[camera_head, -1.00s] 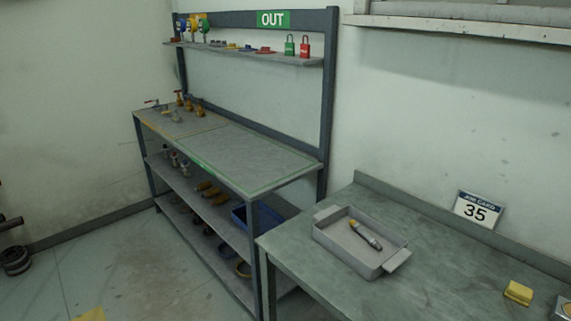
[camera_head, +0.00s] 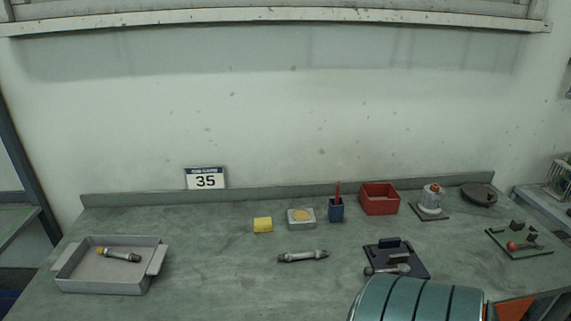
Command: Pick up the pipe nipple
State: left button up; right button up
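A short grey metal pipe piece with darker ends (camera_head: 303,256), which looks like the pipe nipple, lies on its side on the open middle of the green-grey bench (camera_head: 225,285). Another short grey piece with a yellow-orange end (camera_head: 120,255) lies in the grey tray (camera_head: 100,285) at the left. Neither of my grippers is in view, and nothing touches the pipe piece.
Behind it are a yellow block (camera_head: 263,225), a small box with a yellow disc (camera_head: 301,218), a blue cup (camera_head: 336,211) and a red bin (camera_head: 380,200). A dark plate with fittings (camera_head: 411,260) lies right.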

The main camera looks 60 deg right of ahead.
aim_at(316, 255)
jog(key=z, duration=1.95)
